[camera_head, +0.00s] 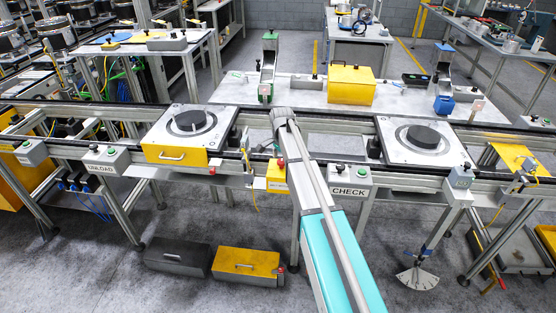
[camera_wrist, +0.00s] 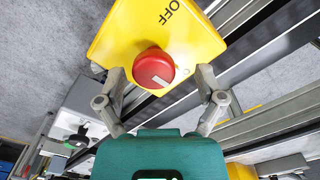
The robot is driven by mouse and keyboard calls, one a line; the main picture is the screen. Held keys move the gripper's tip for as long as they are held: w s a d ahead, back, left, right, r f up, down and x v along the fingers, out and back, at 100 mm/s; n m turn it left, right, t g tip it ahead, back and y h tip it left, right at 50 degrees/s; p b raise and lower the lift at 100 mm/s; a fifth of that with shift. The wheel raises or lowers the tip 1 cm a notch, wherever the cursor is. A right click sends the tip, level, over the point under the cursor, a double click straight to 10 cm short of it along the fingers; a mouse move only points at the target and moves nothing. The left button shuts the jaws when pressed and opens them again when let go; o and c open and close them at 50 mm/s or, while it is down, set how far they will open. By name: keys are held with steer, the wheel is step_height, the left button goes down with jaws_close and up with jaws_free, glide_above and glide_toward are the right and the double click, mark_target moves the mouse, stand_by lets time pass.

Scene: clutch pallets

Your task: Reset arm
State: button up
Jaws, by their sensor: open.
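My gripper (camera_wrist: 160,76) is open in the wrist view, with one finger on each side of a round red knob (camera_wrist: 154,68). The knob has a pale mark and sits on a yellow box (camera_wrist: 135,28) labelled OFF. I cannot tell whether the fingers touch the knob. In the head view my arm (camera_head: 315,205) reaches forward to the conveyor's front rail, and the yellow box (camera_head: 275,186) shows just left of it. The gripper itself is mostly hidden there.
Pallets with dark discs stand on the conveyor, left (camera_head: 187,130) and right (camera_head: 424,138). The UNLOAD box (camera_head: 104,162) and CHECK box (camera_head: 349,180) hang on the front rail. A yellow case (camera_head: 351,86) stands on the table behind. Dark and yellow cases lie on the floor.

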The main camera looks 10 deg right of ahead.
steer(key=shift+s, duration=0.1)
steer(key=shift+s, duration=0.2)
steer(key=shift+s+a+r+n, duration=0.15)
steer(key=shift+s+a, duration=0.2)
steer(key=shift+s, duration=0.2)
steer(key=shift+s+a+r+n, duration=0.1)
steer(key=shift+s+a+n, duration=0.05)
steer(key=shift+s+a, duration=0.3)
steer(key=s+n, duration=1.2)
steer(key=s, duration=1.5)
steer(key=shift+d+f, duration=0.15)
steer(key=shift+f, duration=0.1)
steer(key=shift+s, duration=0.1)
